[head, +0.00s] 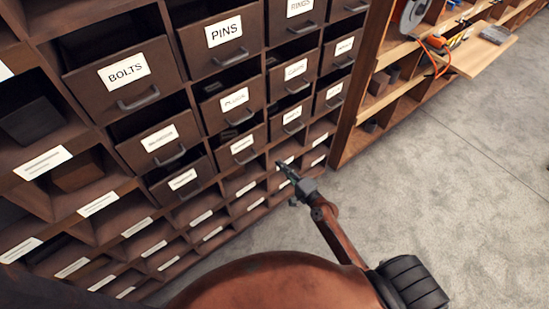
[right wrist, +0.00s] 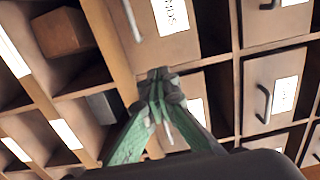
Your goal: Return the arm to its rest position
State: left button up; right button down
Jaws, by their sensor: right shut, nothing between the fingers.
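My right gripper (head: 284,168) is in the lower middle of the head view, in front of the lower rows of a brown drawer cabinet. In the right wrist view its green fingers (right wrist: 158,82) meet at the tips. It is shut and holds nothing. My right arm reaches up to it from the lower right of the head view. In the right wrist view, drawer fronts with white labels and dark handles lie beyond the fingertips. I cannot tell how far the tips are from the drawers. My left gripper shows in neither view.
Labelled drawers include BOLTS (head: 126,78) and PINS (head: 223,36), which stand pulled out a little. Open cubbies (head: 75,170) fill the left and bottom. A wooden shelf unit (head: 352,95) with tools stands at the upper right. The grey floor (head: 440,190) on the right is clear.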

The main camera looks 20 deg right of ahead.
jog(key=shift+s+d, duration=0.1)
jog(key=shift+s, duration=0.25)
jog(key=s+d+f+n+g+h, duration=0.1)
jog(key=s+d+f+n+g, duration=0.15)
jog(key=s+f, duration=0.7)
jog(key=s+d+f+n+g+h, duration=0.1)
jog(key=s+f+n+g, duration=0.15)
jog(key=f, duration=1.35)
jog(key=s+d+f+n+g+h, duration=0.1)
jog(key=s+f+n+g, duration=0.15)
jog(key=s+f, duration=0.65)
jog(key=s+f+n+g, duration=0.3)
jog(key=s+f, duration=0.4)
jog(key=s, duration=0.4)
jog(key=s+f+n+g+h, duration=0.1)
jog(key=s+f+n+g, duration=0.2)
jog(key=s+f, duration=0.4)
jog(key=s+f+n+g, duration=0.3)
jog(key=s+f, duration=0.4)
jog(key=s, duration=0.8)
jog(key=shift+s+d+h, duration=0.2)
jog(key=shift+s+h, duration=0.1)
jog(key=shift+s, duration=0.05)
